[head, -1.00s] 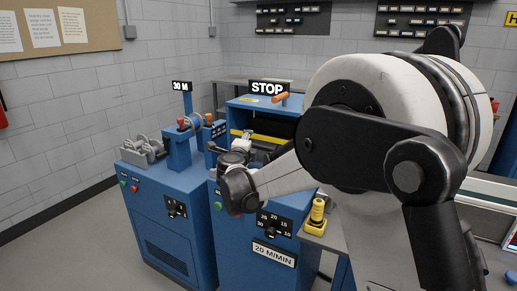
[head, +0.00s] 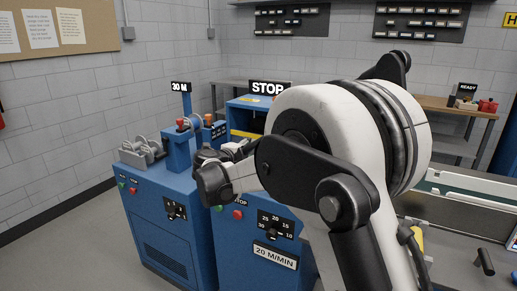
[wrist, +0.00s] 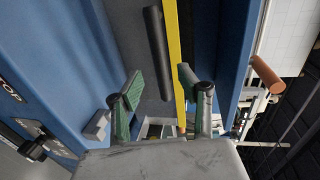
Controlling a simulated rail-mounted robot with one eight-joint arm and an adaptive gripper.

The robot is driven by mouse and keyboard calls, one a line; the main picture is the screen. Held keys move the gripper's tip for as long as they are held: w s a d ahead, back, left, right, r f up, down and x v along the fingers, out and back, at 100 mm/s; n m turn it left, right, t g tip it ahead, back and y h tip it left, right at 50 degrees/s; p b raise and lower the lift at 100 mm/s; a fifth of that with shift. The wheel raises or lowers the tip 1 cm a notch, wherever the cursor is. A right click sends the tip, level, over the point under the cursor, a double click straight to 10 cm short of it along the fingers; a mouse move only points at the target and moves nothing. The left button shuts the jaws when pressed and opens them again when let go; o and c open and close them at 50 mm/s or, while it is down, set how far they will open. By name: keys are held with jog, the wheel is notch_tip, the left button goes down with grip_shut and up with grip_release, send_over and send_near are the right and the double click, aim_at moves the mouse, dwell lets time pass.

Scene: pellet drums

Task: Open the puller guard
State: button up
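The puller (head: 252,108) is the blue machine under the STOP sign, mostly hidden behind my arm in the head view. In the wrist view, its grey guard panel (wrist: 140,45) has a black bar handle (wrist: 157,50) and a yellow edge strip (wrist: 174,45). My gripper (wrist: 158,92) is open and empty, with its green-padded fingers spread on either side of the handle's line. The handle lies beyond the fingertips, and contact is not visible. In the head view my gripper is largely hidden by my wrist. I cannot tell whether the guard is fully closed.
The floor at the lower left is clear.

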jog(key=shift+x, duration=3.1)
grip_shut()
